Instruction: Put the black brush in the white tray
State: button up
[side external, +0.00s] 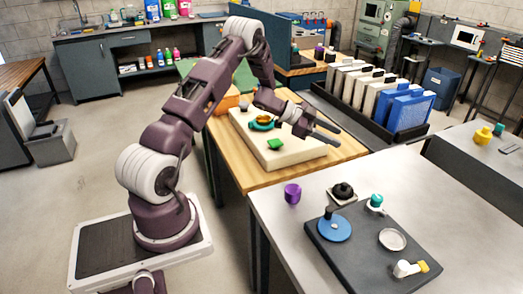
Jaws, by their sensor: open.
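A small black round object with a knob on top (343,189), which looks like the black brush, is on the grey table at the front. It sits on or in a small white square piece (333,199), perhaps the white tray; I cannot tell how deep it is. A larger white slab or tray (252,137) lies on the wooden table, with teal, orange and green items on it. My gripper (337,136) is open and empty. It is in the air by the right end of the white slab, behind and apart from the black object.
A purple cup-like piece (292,193) and a teal-topped piece (376,201) stand near the black object. A rack of upright panels (400,135) stands behind.

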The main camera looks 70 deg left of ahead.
notch_tip(320, 180, up, 16)
jog(key=w+n+t+y, duration=0.2)
jog(key=w+n+y, duration=0.1)
jog(key=y, duration=0.3)
jog(key=s+d+r+n+y, duration=0.2)
jog(key=s+d+r+y, duration=0.15)
jog(key=r, duration=0.25)
jog(key=s+d+r+n+g, duration=0.2)
jog(key=s+d, duration=0.1)
jog(key=s, duration=0.5)
jog(key=s+d+r+n+g, duration=0.1)
jog(key=s+d+n, duration=0.15)
jog(key=s, duration=0.45)
jog(key=s+d+f+g+h, duration=0.1)
jog(key=s+d+f+g, duration=0.1)
jog(key=s+d, duration=0.4)
jog(key=s+d+f+g+h, duration=0.2)
jog(key=s+d+f, duration=0.2)
jog(key=s, duration=1.1)
jog(key=shift+d, duration=1.1)
